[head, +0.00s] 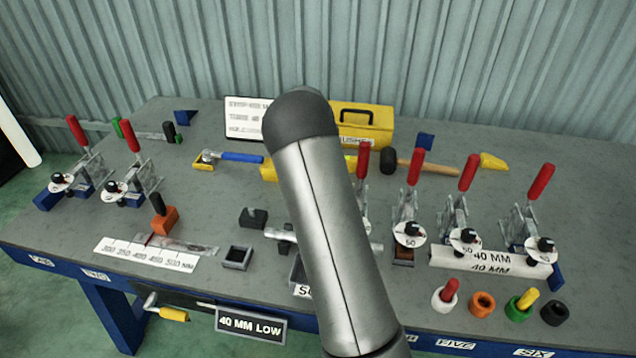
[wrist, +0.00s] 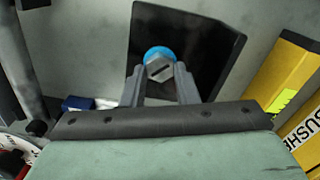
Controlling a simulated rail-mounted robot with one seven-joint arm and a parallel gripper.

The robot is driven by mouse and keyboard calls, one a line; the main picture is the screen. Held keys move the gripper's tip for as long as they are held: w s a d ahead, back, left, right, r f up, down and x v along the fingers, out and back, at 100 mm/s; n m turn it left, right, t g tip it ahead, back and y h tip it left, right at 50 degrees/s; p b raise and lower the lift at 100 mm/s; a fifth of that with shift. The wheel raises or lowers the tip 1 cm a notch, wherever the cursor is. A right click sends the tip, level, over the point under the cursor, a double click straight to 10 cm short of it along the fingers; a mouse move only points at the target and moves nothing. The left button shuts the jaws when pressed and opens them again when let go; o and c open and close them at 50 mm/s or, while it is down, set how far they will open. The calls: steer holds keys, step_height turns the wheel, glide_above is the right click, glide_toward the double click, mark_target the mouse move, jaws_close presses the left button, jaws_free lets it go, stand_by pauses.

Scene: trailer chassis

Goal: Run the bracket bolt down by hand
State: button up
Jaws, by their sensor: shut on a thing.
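In the wrist view, the bolt (wrist: 159,68) shows a grey hex head with a dark slot across it. A bright blue ring (wrist: 158,52) sits around or behind the head. My gripper (wrist: 160,78) is shut on the bolt head, one finger on each side. Behind the bolt stands a black bracket plate (wrist: 205,50), tilted in the picture. The bolt lies in front of the plate; how deep it sits is hidden by the head and fingers. In the head view my arm covers the gripper, the bolt and the bracket.
A yellow box (head: 362,122), lettered on its side, stands behind my arm; in the wrist view it is close at right (wrist: 296,88). Red-handled toggle clamps (head: 462,205) line the right side. A mallet (head: 430,168) lies behind them. A corrugated wall (head: 420,60) closes the back.

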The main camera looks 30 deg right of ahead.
steer(key=shift+w+r+m+p, duration=0.1)
steer(key=shift+r+m+p, duration=0.1)
steer(key=shift+m, duration=0.55)
steer(key=shift+w+r+m+p, duration=0.1)
steer(key=shift+m+p, duration=0.05)
steer(key=shift+m, duration=0.6)
steer(key=shift+c, duration=0.2)
steer(key=o, duration=1)
steer(key=shift+s+f, duration=0.1)
steer(key=shift+f, duration=0.05)
step_height(320, 180, up, 17)
steer(key=shift+r+b, duration=0.2)
steer(key=shift+b, duration=0.25)
